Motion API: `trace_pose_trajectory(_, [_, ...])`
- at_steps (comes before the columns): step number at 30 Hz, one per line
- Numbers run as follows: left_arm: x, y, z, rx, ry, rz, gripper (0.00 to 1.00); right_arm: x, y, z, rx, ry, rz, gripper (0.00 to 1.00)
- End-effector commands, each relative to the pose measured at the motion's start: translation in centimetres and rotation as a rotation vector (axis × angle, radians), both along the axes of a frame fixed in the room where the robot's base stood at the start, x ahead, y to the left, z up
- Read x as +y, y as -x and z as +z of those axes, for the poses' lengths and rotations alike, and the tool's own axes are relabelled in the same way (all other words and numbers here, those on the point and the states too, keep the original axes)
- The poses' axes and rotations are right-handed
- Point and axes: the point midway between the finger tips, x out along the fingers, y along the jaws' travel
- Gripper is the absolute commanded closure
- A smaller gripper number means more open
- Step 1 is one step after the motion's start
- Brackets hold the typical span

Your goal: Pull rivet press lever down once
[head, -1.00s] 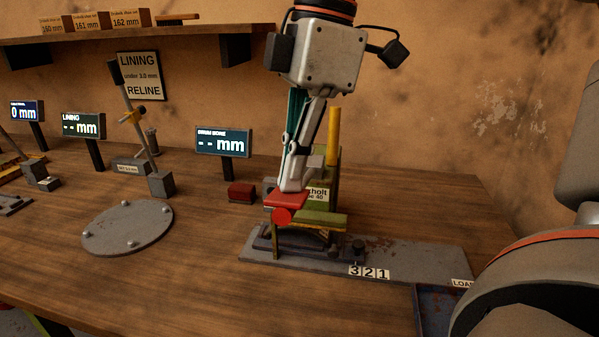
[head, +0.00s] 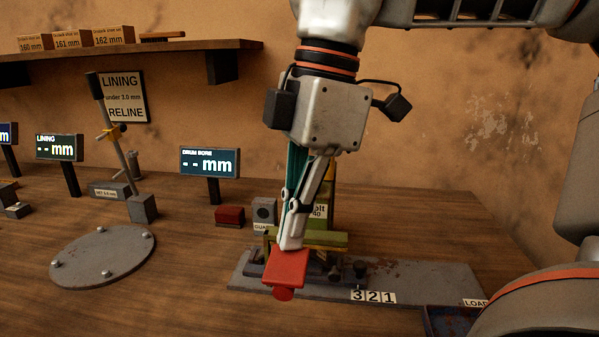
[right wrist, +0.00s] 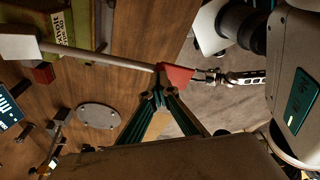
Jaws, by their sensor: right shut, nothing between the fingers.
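The rivet press (head: 322,239) is a green and yellow machine on a grey plate, partly hidden behind my right gripper in the head view. Its lever ends in a red handle (head: 287,268), low in front of the green bar and tilted. In the right wrist view, a grey rod (right wrist: 100,57) runs from a pale block to the red handle (right wrist: 177,74). My right gripper (head: 291,246) is shut and empty. Its fingertips are on top of the handle and appear to touch it, not grip it.
A grey round plate (head: 103,257) with studs lies left on the wooden bench. A small red block (head: 230,216) and the drum bore display (head: 209,162) stand behind. A blue tray (head: 450,322) is at front right. Bench between round plate and press is clear.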

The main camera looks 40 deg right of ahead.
Motion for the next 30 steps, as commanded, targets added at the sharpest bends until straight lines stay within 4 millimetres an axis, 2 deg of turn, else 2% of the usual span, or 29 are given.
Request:
trace_pose_trajectory(2, [0.0, 0.0, 0.0, 0.0, -0.002, -0.001, 0.6, 0.0, 0.0, 0.1, 0.002, 0.002, -0.001, 1.0])
trace_pose_trajectory(14, [0.2, 0.1, 0.9, 0.004, 0.001, 0.004, 0.6, 0.0, 0.2, 5.7, -0.002, 0.003, -0.003, 1.0])
trace_pose_trajectory(22, [-0.4, -0.4, 2.9, -0.015, 0.026, 0.01, 0.6, 0.0, 0.2, 9.4, -0.001, 0.001, -0.002, 1.0])
trace_pose_trajectory(30, [-1.1, 0.5, 3.8, 0.004, 0.048, 0.009, 0.6, 0.0, 0.2, 13.1, -0.001, 0.001, -0.002, 1.0])
